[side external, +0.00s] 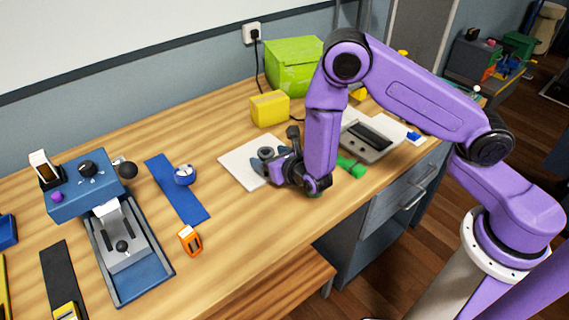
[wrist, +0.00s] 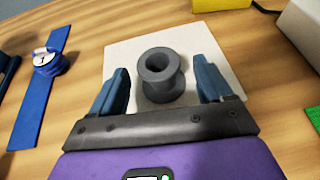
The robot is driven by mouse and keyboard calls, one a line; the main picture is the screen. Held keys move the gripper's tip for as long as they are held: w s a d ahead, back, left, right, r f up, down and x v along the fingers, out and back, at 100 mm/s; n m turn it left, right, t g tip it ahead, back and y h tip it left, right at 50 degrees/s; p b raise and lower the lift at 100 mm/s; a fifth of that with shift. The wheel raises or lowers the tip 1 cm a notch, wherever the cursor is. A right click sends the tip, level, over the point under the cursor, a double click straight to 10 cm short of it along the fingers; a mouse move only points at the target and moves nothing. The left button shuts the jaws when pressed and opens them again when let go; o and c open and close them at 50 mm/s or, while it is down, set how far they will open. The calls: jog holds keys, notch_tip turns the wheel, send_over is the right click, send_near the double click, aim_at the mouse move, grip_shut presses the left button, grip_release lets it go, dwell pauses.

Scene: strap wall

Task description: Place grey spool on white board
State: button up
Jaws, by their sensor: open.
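The grey spool (wrist: 162,80) stands upright on the white board (wrist: 200,42) in the wrist view. The side view shows my gripper (side external: 270,163) low at the board's right part.
A blue strap (side external: 178,190) with a round blue-white piece lies to the left. A yellow box (side external: 270,109) stands behind the board and a green bin (side external: 295,66) farther back. Bare wood lies in front of the board.

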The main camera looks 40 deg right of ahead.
jog(key=v, duration=0.8)
jog(key=shift+s+r, duration=0.1)
jog(key=shift+s, duration=0.25)
jog(key=shift+d+r+m, duration=0.15)
jog(key=shift+r+m, duration=0.15)
jog(key=s+d+r+m+g+h, duration=0.5)
jog(key=s+d+r+m+h, duration=0.3)
jog(key=d+m, duration=0.4)
jog(key=s+a+r+m+g+y, duration=0.1)
jog(key=s+m+g+y, duration=0.3)
jog(key=s, duration=0.5)
jog(key=s+a+r+m+g+y, duration=0.1)
jog(key=s+r+m+g+y, duration=0.3)
jog(key=s, duration=0.6)
jog(key=shift+m+y, duration=0.7)
jog(key=shift+m, duration=0.3)
